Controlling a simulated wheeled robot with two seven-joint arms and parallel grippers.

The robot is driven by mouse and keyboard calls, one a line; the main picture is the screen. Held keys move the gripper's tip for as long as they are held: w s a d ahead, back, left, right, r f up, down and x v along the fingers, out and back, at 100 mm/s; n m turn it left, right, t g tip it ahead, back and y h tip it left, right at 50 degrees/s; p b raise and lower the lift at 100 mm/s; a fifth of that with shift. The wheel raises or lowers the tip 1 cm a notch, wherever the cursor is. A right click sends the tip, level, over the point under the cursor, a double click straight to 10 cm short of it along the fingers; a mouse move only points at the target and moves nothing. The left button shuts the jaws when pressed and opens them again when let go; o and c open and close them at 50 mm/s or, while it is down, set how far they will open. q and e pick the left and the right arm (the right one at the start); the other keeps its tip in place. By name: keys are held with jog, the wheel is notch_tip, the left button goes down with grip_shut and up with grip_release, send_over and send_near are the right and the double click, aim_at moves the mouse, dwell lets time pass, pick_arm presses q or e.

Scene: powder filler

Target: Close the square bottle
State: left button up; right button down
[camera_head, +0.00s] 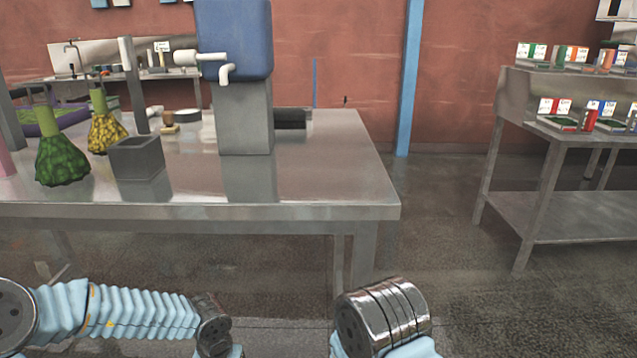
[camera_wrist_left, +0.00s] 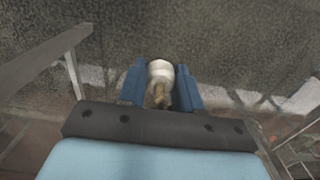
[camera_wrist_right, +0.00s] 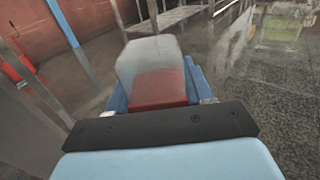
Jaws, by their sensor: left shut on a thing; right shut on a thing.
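The square bottle (camera_wrist_right: 158,60) shows in the right wrist view, boxy and whitish translucent with red contents (camera_wrist_right: 160,88) low in it. My right gripper (camera_wrist_right: 157,80) is shut on it, with blue fingers at its sides. In the left wrist view my left gripper (camera_wrist_left: 159,82) is shut on a small white round piece with a brownish part, which looks like a stopper (camera_wrist_left: 160,70). Its exact shape is partly hidden by the fingers. Both held things are apart, above the floor. In the head view only my arms show at the bottom; grippers and held things are out of sight.
A steel table (camera_head: 320,180) stands ahead, bearing a blue tank (camera_head: 235,40) with white taps on a grey block, a grey open box (camera_head: 137,157), a green flask (camera_head: 62,160) and a yellow flask (camera_head: 107,132). A shelf bench (camera_head: 575,215) stands at right. Floor between is free.

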jog(key=shift+a+r, duration=0.1)
jog(key=shift+a, duration=0.1)
jog(key=shift+r, duration=0.1)
jog(key=shift+d+r, duration=0.1)
jog(key=shift+r, duration=0.15)
dwell(0.4)
jog(key=s+a+r+n+t+y, duration=0.2)
jog(key=a+r+n+t+y, duration=0.2)
jog(key=a+r, duration=0.7)
jog(key=shift+a+r+n+t+y, duration=0.15)
jog(key=shift+r+n+t+y, duration=0.2)
jog(key=shift+r+y, duration=0.35)
pick_arm(q)
jog(key=shift+r, duration=0.1)
